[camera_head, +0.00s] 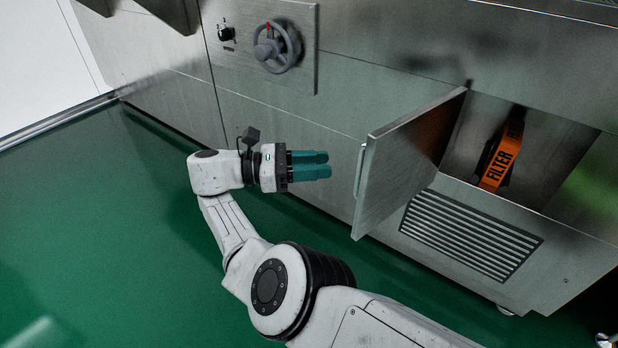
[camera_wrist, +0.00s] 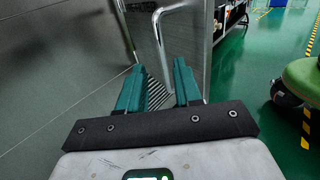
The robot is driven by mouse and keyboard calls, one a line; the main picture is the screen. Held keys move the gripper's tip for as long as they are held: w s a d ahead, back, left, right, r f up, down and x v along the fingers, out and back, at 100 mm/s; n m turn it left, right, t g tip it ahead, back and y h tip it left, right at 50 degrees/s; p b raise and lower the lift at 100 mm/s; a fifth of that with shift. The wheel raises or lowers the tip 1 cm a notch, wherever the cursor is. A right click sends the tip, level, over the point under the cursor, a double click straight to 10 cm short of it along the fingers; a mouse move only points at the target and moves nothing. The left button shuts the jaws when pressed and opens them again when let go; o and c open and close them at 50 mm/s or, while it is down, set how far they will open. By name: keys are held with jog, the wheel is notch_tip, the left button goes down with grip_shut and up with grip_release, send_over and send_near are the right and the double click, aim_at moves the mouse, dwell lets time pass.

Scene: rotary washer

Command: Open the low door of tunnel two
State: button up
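A grey handwheel (camera_head: 276,46) and a black selector knob (camera_head: 227,33) are on the panel above. A vent grille (camera_head: 470,236) is below the opening. Green floor (camera_head: 90,240) lies clear at left. A green rounded object (camera_wrist: 300,80) stands at right in the wrist view.

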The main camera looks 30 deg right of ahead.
jog(key=shift+w+a+b, duration=0.2)
jog(key=shift+a+b, duration=0.35)
jog(key=shift+b, duration=0.1)
